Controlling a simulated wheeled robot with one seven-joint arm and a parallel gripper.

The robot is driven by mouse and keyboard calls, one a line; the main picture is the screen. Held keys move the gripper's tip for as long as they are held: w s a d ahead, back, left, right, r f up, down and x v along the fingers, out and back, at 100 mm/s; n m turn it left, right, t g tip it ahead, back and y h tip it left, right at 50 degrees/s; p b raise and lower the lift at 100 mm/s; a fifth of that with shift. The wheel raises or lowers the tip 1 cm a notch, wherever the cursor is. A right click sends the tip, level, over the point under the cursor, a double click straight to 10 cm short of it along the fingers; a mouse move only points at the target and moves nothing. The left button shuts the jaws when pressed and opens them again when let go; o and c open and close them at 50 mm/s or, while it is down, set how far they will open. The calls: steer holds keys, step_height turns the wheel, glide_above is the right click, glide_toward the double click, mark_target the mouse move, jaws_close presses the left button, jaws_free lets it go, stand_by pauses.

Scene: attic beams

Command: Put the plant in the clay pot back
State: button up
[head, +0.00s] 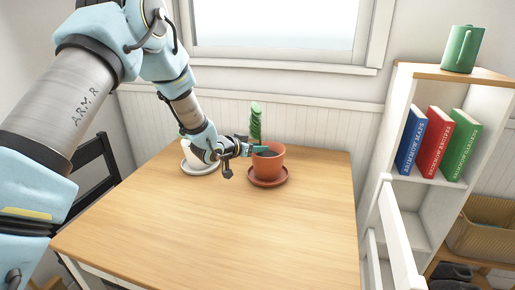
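The clay pot (270,166) is terracotta and stands upright on a terracotta saucer (268,182) at the far side of the wooden table. A tall, ridged green plant like a cactus (256,122) rises above the pot's back left rim. Its base is hidden, so I cannot tell whether it stands in the pot or behind it. My gripper (260,149) reaches in from the left, with a teal fingertip at the pot's upper left rim. It is too small and side-on to tell whether its fingers are closed on anything.
A white pot (195,156) on a white saucer (194,169) stands to the left, partly behind my arm. The front of the table (215,235) is clear. A white shelf (421,180) with books and a green watering can (463,48) stands at right. A dark chair (95,165) is at left.

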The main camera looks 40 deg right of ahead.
steer(key=shift+w+a, duration=0.1)
steer(key=shift+a+r, duration=0.1)
steer(key=shift+r, duration=0.05)
steer(key=b+v, duration=0.2)
steer(key=v, duration=1)
steer(key=w+a+n+t+y, duration=0.2)
steer(key=w+a+n+y, duration=0.25)
steer(key=a, duration=0.85)
steer(key=w+a+n+t+y, duration=0.2)
steer(key=w+a+n+y, duration=0.3)
steer(key=a, duration=0.8)
steer(key=s+a+n+g+y, duration=0.2)
steer(key=s+a, duration=0.4)
steer(key=a, duration=0.4)
steer(key=s+a+n+g+y, duration=0.1)
steer(key=s+a+n+g, duration=0.1)
steer(key=s+a, duration=0.5)
steer(key=a+n, duration=0.1)
steer(key=a, duration=0.3)
steer(key=shift+s+a+r+g+y, duration=0.25)
steer(key=shift+g+y, duration=0.05)
steer(key=shift+y, duration=0.05)
